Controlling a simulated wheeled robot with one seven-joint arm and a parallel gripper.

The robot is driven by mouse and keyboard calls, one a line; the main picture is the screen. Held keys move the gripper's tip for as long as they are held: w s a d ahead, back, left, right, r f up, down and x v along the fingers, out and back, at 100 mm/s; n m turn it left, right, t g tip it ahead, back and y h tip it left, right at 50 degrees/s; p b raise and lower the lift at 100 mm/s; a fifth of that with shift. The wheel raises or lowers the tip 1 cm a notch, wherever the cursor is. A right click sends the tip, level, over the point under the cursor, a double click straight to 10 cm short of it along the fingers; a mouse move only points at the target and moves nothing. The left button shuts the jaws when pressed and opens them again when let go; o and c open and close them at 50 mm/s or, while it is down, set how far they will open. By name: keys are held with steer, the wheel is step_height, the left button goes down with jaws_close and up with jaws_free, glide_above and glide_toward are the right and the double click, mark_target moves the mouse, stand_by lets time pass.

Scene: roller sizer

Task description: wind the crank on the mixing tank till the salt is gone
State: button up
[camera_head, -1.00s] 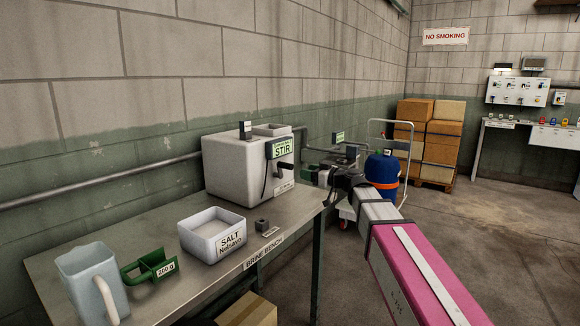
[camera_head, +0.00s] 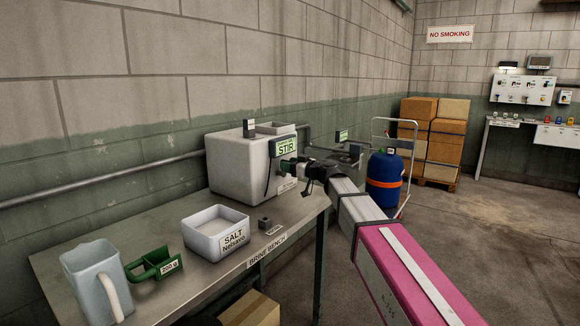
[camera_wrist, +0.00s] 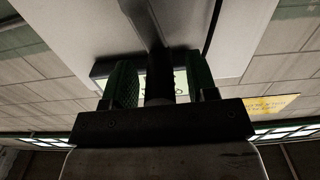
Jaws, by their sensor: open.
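The mixing tank (camera_head: 232,168) is a pale grey box at the back of the brine bench, with a green STIR display (camera_head: 286,147) on its front right. The crank is on the tank's right face; in the head view my gripper hides most of it. In the wrist view the dark crank handle (camera_wrist: 158,84) stands between the two fingers of my gripper (camera_wrist: 158,90). The fingers are open, one on each side of the handle; whether they touch it I cannot tell. My gripper also shows in the head view (camera_head: 303,170), right at the tank's face. The inside of the tank is not visible.
On the bench (camera_head: 190,275) stand a white salt tray (camera_head: 203,242), a small dark block (camera_head: 265,223), a green 200 g scoop (camera_head: 150,262) and a pale jug (camera_head: 92,280). A blue drum (camera_head: 383,170) on a trolley stands right of my arm.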

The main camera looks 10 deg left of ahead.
steer(key=c, duration=0.9)
